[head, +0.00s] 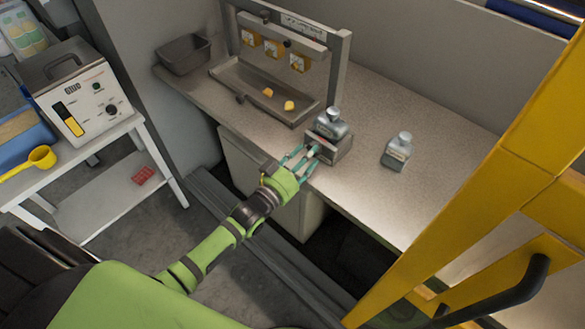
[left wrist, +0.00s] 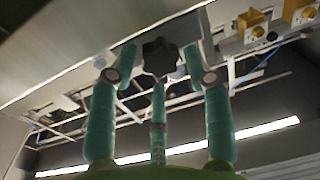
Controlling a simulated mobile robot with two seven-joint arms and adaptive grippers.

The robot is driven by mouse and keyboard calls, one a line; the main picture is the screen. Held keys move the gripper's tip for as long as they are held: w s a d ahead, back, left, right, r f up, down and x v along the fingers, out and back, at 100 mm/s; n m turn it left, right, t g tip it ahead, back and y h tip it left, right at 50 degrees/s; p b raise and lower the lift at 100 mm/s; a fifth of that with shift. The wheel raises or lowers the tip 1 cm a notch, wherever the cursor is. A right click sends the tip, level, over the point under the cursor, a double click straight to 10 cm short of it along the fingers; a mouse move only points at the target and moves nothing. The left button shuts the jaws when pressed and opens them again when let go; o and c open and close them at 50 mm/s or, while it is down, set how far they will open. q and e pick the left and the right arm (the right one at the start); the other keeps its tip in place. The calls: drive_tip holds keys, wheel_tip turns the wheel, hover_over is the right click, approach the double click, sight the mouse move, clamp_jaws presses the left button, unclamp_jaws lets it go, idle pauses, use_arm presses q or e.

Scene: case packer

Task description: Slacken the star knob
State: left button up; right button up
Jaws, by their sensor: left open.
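The star knob (left wrist: 160,57) is dark and lobed, on the underside or front of a grey metal surface in the left wrist view. I cannot make it out in the head view. My left gripper (left wrist: 160,68) is open, with two teal fingertips either side of the knob and a third just below it. I cannot tell whether any finger touches it. In the head view the left gripper (head: 300,160) is at the front of a small metal block (head: 330,150) at the counter edge.
Behind left are a metal tray (head: 250,90) with yellow pieces and a grey bin (head: 184,54). A yellow frame (head: 480,185) rises at right. A white cart (head: 100,135) stands left.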

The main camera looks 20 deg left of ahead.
use_arm(q)
drive_tip(key=v, duration=1)
drive_tip(key=shift+s, duration=0.4)
drive_tip(key=shift+a+r, duration=0.1)
